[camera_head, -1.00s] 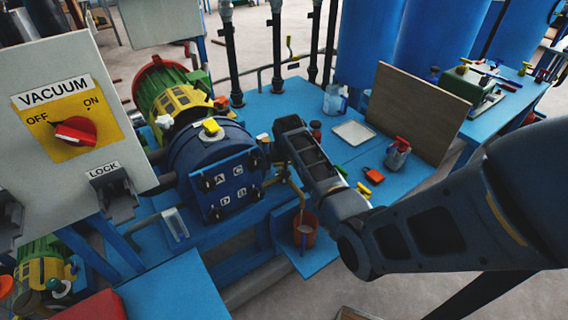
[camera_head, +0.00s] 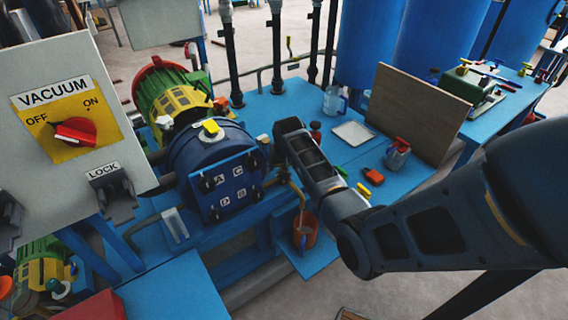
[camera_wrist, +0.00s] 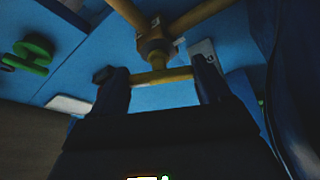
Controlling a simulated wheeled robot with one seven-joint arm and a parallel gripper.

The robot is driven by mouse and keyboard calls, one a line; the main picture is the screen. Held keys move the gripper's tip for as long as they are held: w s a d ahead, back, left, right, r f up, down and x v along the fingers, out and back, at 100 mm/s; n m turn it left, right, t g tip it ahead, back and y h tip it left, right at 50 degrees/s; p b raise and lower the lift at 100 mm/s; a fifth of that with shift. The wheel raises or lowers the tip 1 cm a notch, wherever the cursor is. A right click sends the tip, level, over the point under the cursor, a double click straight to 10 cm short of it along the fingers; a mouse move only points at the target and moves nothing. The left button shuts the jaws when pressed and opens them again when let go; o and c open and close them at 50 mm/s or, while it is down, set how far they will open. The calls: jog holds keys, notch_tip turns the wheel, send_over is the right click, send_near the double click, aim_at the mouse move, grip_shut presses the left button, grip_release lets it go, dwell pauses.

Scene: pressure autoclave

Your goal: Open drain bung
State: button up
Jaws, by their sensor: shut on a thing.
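The drain bung (camera_wrist: 160,77) shows in the wrist view as a brass-yellow crossbar below a round brass hub on brass pipework. My gripper (camera_wrist: 163,79) has one finger at each end of this bar and is shut on it. In the head view my arm reaches to the right side of the dark blue vessel (camera_head: 215,175), whose front plate carries the letters A, C, D and B. The bung and fingertips are hidden there behind my wrist. A brass pipe (camera_head: 298,192) runs down beside the vessel towards an orange bucket (camera_head: 306,232).
A control panel (camera_head: 75,130) with a red vacuum switch stands at the left. A wooden board (camera_head: 420,110) stands upright on the blue table. A jug (camera_head: 333,100), white tray (camera_head: 353,133), spray bottle (camera_head: 398,153) and small coloured items lie right of my wrist.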

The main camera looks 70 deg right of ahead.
jog(key=shift+n+t+p, duration=0.4)
jog(key=shift+n+p, duration=0.15)
jog(key=shift+n, duration=0.65)
jog(key=o, duration=1)
jog(key=shift+r, duration=0.1)
jog(key=shift+v, duration=3.8)
jog(key=shift+d, duration=0.1)
